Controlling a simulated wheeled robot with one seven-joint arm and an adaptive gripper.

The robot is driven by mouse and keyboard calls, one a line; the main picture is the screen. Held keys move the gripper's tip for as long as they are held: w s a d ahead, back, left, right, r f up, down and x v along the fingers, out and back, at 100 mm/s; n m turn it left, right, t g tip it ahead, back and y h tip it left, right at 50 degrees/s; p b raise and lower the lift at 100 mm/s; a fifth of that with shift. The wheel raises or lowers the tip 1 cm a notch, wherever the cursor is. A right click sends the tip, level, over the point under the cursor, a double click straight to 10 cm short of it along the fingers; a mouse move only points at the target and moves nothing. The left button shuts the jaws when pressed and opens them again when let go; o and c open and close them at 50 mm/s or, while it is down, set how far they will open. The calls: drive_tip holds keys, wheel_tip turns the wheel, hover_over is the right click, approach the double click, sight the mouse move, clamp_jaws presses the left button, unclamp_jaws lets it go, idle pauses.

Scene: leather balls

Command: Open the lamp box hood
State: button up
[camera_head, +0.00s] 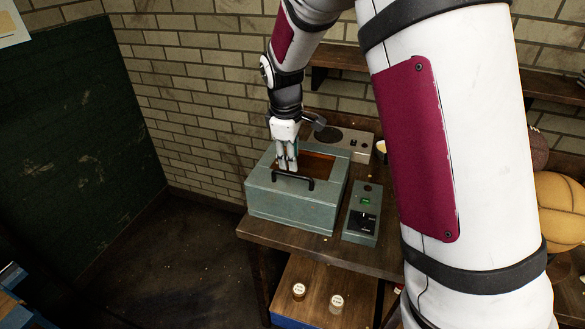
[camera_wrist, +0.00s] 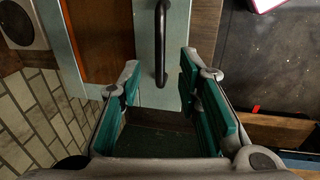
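The lamp box (camera_head: 285,208) is a grey-green case on the wooden table. Its hood looks closed and has an orange-brown window (camera_head: 318,163), also in the wrist view (camera_wrist: 97,38). A black bar handle (camera_head: 293,180) is on the hood's front top edge. My gripper (camera_head: 287,165) points down over the hood close to the handle and hides part of the window. In the wrist view the handle (camera_wrist: 161,40) appears between and beyond the two teal-padded fingertips (camera_wrist: 160,78). The fingers are apart, with nothing held; contact with the handle cannot be told.
A control box (camera_head: 362,215) with a green display and knob stands right of the lamp box. A grey device with a dark round plate (camera_head: 345,143) is behind. Balls (camera_head: 560,205) sit at far right. Small jars (camera_head: 336,303) are on a lower shelf. Open floor (camera_head: 165,260) lies left.

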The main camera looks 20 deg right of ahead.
sight(293, 175)
drive_tip(key=f, duration=0.3)
drive_tip(key=w+f, duration=0.1)
drive_tip(key=f, duration=0.1)
drive_tip(key=shift+d+f+p, duration=0.3)
drive_tip(key=shift+d, duration=0.05)
drive_tip(key=shift+c, duration=0.2)
clamp_jaws()
